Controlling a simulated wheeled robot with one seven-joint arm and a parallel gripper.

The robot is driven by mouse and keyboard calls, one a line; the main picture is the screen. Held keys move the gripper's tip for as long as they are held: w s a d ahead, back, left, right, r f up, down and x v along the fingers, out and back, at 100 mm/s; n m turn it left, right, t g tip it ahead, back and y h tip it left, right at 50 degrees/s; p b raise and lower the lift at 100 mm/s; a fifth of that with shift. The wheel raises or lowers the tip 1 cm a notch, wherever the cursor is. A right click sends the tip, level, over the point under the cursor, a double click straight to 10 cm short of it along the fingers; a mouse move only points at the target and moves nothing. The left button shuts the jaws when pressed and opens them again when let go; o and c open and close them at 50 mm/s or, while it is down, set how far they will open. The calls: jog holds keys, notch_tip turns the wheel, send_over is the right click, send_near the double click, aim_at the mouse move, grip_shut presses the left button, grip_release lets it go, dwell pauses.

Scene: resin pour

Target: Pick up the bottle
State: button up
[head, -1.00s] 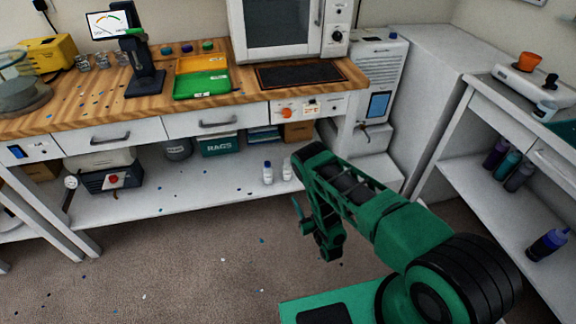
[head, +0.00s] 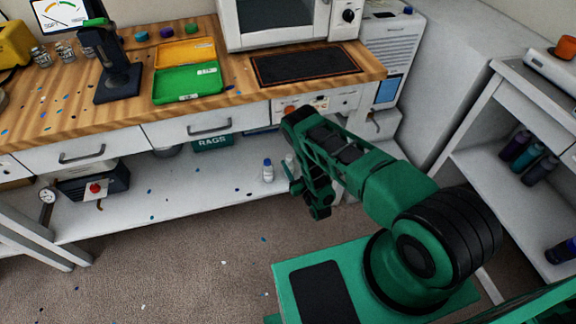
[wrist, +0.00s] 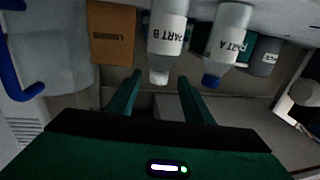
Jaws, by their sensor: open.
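Two small white bottles stand on the lower shelf under the wooden bench. The blue-capped one (head: 267,171) shows whole in the head view; the white-capped one (head: 290,162) is partly hidden by my arm. The wrist view shows them inverted: "PART B" with a white cap (wrist: 168,38) and "PART A" with a blue cap (wrist: 228,40). My gripper (wrist: 160,79) is open and empty. Its fingers point towards the PART B bottle, whose cap shows between the fingertips. PART A is to the right of the fingers. I cannot tell whether a finger touches a bottle.
A brown box (wrist: 112,35) is left of PART B in the wrist view. A green RAGS bin (head: 212,142) and a dark gauge-fitted unit (head: 95,185) share the shelf (head: 160,205). The bench top (head: 235,85) and drawers overhang it.

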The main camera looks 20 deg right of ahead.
aim_at(288, 155)
jog(key=w, duration=0.5)
jog(key=w+a, duration=0.1)
jog(key=w, duration=0.2)
jog(key=shift+r, duration=0.15)
grip_shut()
